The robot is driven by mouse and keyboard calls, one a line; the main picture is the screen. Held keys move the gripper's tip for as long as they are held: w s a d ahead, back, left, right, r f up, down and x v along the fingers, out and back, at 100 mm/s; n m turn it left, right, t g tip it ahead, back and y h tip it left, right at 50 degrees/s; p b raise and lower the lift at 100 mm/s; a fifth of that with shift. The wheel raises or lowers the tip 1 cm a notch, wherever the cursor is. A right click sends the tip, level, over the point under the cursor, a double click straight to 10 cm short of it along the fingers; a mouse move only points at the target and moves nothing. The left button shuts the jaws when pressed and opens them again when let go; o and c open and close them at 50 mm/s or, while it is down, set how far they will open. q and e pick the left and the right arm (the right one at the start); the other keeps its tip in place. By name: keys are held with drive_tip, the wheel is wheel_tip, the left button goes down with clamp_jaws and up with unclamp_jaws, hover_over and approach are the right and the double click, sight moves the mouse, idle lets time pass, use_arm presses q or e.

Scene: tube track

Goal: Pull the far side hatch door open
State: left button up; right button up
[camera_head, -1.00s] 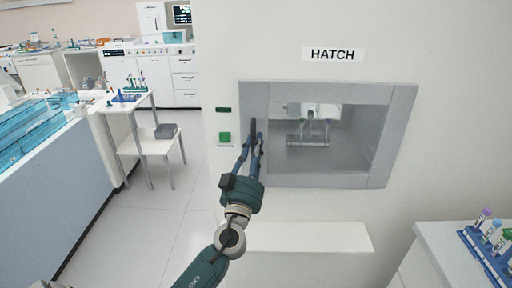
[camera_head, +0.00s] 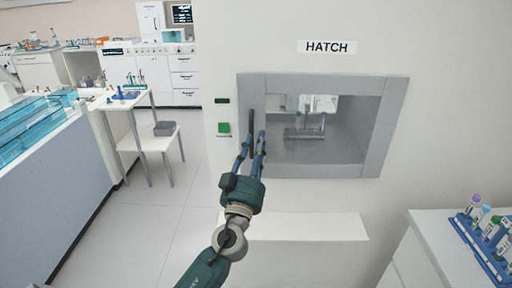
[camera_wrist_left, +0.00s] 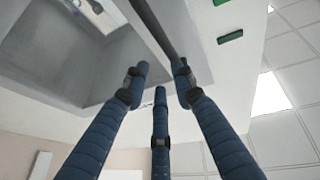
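The hatch door (camera_head: 372,150) is a grey frame with a clear window, set in the white wall under a "HATCH" sign. It looks closed. Its dark upright handle (camera_head: 251,125) is near the left edge. My left gripper (camera_head: 253,140) is at this handle, with its blue fingers spread. In the left wrist view the dark handle (camera_wrist_left: 152,25) runs down between the spread fingers of the left gripper (camera_wrist_left: 160,80). The fingertips are apart, and I cannot tell whether any touches the handle. My right gripper is not in view.
A tube rack (camera_head: 305,130) shows behind the window. A green button (camera_head: 223,128) is left of the door. A white ledge (camera_head: 300,227) juts out below. A counter (camera_head: 425,240) with a blue tube rack (camera_head: 482,240) stands at right. The floor (camera_head: 165,215) at left is clear.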

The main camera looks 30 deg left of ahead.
use_arm(q)
drive_tip(key=v, duration=1.2)
drive_tip(key=shift+d, duration=0.2)
drive_tip(key=shift+s+r, duration=0.1)
